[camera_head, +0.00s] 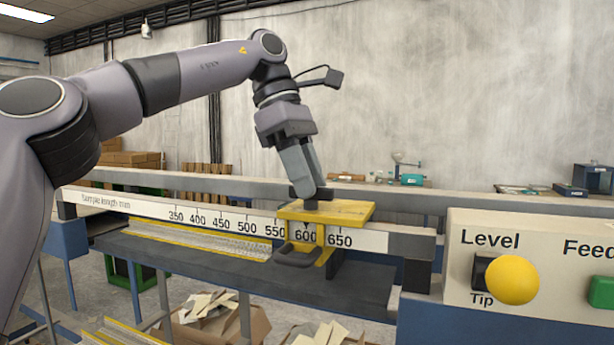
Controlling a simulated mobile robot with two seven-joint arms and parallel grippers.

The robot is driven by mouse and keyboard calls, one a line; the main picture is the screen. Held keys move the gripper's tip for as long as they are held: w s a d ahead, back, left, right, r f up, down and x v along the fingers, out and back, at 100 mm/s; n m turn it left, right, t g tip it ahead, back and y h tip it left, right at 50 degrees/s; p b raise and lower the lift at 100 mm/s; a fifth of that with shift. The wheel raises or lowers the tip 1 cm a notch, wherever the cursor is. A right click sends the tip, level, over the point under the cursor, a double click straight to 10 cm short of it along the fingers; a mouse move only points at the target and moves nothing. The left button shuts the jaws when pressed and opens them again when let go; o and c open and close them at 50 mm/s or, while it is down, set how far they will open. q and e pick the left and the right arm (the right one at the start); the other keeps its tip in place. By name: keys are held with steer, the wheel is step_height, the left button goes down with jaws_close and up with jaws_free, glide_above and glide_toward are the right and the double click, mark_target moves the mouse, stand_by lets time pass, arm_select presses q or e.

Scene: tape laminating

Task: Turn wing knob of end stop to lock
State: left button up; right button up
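The end stop is a yellow block (350,212) that straddles the grey rail, with a pointer over the scale (220,217) near the 600 mark. A dark curved handle (296,257) hangs on its front. A dark piece that looks like the wing knob (310,204) sits on the block's top. My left gripper (310,190) points down from above, with its fingertips at this dark piece. The fingers are close together and overlap in this view, so whether they grip the knob is unclear. My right gripper is not in view.
The grey upper rail (450,200) runs behind the end stop. Below are cardboard boxes (250,325) of offcuts. Air above the rail right of my arm is free.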

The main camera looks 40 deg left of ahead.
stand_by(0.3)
arm_select(q)
steer(key=shift+a+r, duration=0.15)
steer(key=shift+r, duration=0.3)
steer(key=s+a, duration=0.1)
steer(key=a, duration=0.3)
steer(key=s+a, duration=0.1)
steer(key=a, duration=0.7)
steer(key=shift+s+r, duration=0.1)
steer(key=shift+s, duration=0.3)
steer(key=shift+d, duration=0.1)
